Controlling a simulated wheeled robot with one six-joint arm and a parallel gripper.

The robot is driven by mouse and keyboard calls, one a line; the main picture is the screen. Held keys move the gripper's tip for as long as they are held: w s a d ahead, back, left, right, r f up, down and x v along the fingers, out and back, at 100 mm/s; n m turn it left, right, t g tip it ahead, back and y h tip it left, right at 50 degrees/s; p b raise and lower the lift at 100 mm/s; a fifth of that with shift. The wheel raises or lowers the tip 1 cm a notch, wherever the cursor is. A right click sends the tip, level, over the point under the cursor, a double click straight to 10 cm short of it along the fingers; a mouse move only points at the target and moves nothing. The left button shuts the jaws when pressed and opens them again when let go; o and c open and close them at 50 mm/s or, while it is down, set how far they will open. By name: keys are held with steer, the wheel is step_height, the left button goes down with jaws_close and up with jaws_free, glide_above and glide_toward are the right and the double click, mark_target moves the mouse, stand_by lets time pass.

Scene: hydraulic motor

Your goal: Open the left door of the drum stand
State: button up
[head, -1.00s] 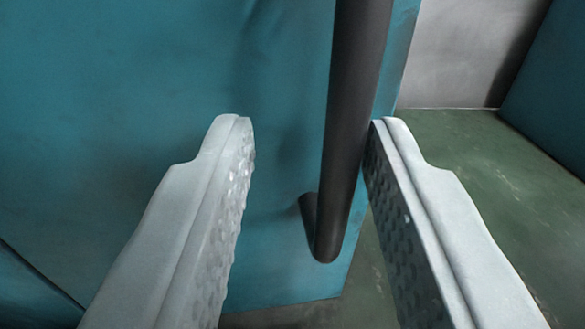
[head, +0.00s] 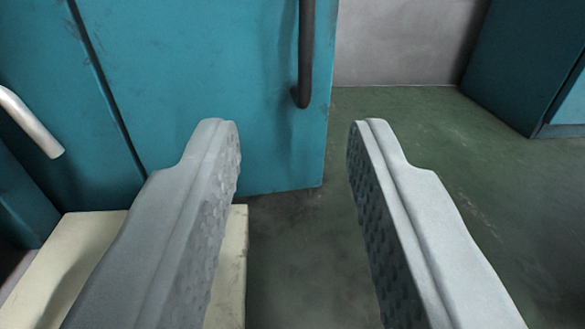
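A teal door (head: 230,90) stands in the upper left and middle of the head view, with a dark vertical bar handle (head: 305,50) near its right edge. The top of the handle is out of view. My gripper (head: 293,125) is open, its two grey fingers spread wide with nothing between them. The handle's lower end lies beyond and above the fingertips, clear of both fingers. I cannot tell the drum stand as a whole from this close view.
A light metal handle (head: 32,122) is on another teal panel at the left, past a dark seam. A cream block (head: 228,270) lies low at the left. Green floor (head: 400,140) is free at the right, before a grey wall (head: 395,45) and a teal cabinet (head: 530,60).

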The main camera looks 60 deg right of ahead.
steer(key=shift+v, duration=1.3)
